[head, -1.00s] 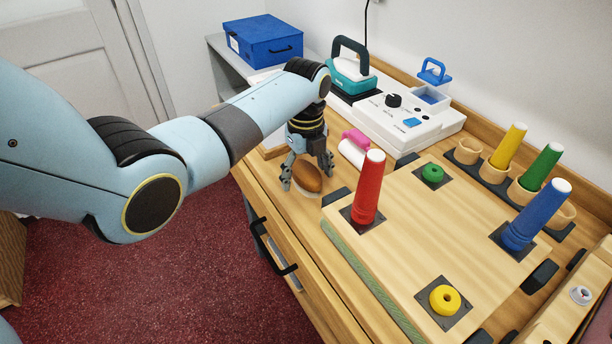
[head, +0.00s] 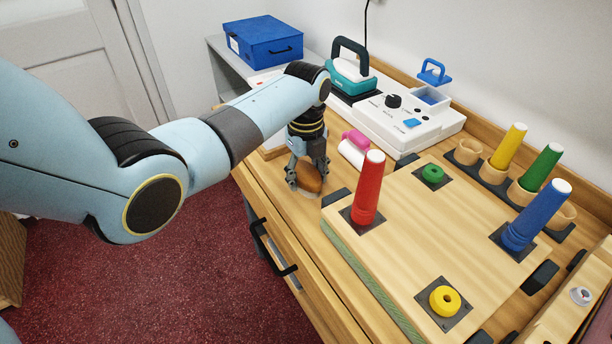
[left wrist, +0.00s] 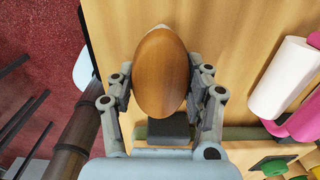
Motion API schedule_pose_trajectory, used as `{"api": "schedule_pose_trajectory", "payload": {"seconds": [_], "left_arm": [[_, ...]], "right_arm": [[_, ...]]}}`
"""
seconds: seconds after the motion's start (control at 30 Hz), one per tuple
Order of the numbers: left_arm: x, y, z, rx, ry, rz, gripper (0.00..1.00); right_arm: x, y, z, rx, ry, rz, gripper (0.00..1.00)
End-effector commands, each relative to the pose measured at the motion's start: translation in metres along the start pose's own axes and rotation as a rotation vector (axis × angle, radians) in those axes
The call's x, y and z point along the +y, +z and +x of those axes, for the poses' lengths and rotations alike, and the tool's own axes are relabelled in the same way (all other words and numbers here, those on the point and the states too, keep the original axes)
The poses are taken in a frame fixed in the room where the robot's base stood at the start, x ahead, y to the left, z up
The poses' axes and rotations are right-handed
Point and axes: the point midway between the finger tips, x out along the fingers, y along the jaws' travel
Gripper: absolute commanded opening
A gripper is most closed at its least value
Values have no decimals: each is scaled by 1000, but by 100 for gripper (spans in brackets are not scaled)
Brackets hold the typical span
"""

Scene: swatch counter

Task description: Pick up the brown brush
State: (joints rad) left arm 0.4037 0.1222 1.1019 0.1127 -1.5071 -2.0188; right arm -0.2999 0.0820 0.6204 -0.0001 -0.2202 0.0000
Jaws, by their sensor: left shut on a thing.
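The brown brush (head: 308,178) has an oval, wooden-looking back and sits on the wooden counter near its front left edge. It also shows from above in the left wrist view (left wrist: 161,75), with a pale rim at its far end. My left gripper (head: 307,182) points down over the brush and is shut on it, one finger on each side. In the left wrist view both fingers (left wrist: 163,95) press against the brush's sides. The brush still appears to be at counter height. My right gripper is in neither view.
A red peg (head: 368,190) stands on the raised wooden board (head: 420,235) right of the brush. A pink-handled white roller (head: 353,148) lies behind it. A white machine (head: 415,125) and a teal iron-like tool (head: 352,78) stand farther back. The drawer handle (head: 270,248) juts out in front.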

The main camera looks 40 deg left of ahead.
Motion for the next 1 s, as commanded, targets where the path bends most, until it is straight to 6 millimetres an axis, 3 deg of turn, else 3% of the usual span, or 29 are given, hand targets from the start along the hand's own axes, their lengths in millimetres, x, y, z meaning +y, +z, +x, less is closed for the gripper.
{"api": "schedule_pose_trajectory", "payload": {"seconds": [0.17,0.37,0.7,1.0], "left_arm": [[-1,1,-9,-2,-3,0,16],[-1,1,-41,-4,-5,0,16],[-51,-60,-85,3,-6,2,16],[-73,-87,-108,0,-1,-1,16]], "right_arm": [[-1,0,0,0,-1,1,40],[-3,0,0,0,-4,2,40],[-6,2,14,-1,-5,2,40],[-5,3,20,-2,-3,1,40]]}}
